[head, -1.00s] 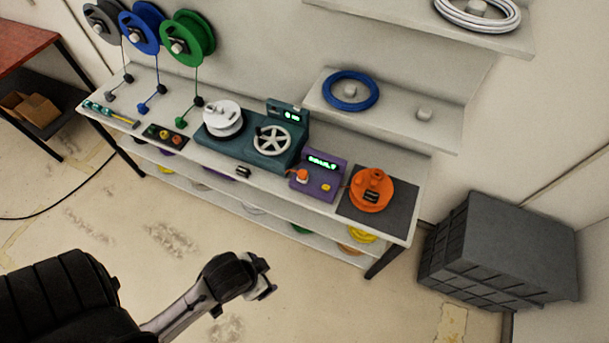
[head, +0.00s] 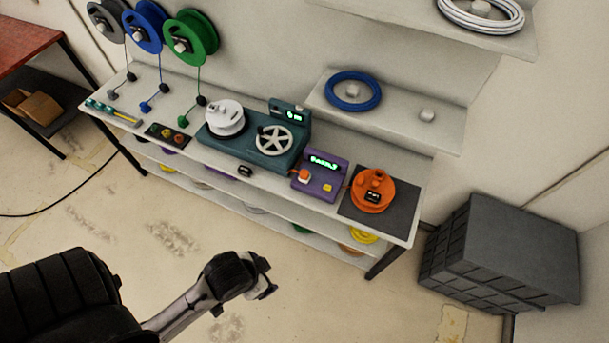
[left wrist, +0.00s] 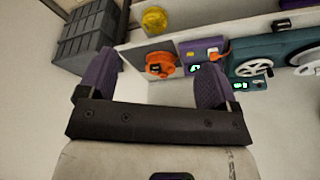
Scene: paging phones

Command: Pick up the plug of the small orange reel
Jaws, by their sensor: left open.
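The small orange reel (head: 371,190) sits on a dark square mat (head: 404,207) at the right end of the bench. An orange plug-like piece (head: 304,175) sits on the left part of the purple box (head: 320,178) beside it, with a thin orange lead toward the reel. In the left wrist view the reel (left wrist: 160,65) shows between the fingers, and the orange piece (left wrist: 212,56) shows near the right finger. My left gripper (head: 265,279) is open and empty, low in front of the bench and well apart from both. Its purple fingers (left wrist: 153,78) are spread. My right gripper is out of view.
A teal machine (head: 250,147) with a white reel and handwheel stands left of the purple box. Grey, blue and green reels (head: 190,38) hang at the back left. A grey crate (head: 500,250) stands right of the bench. The floor before the bench is open.

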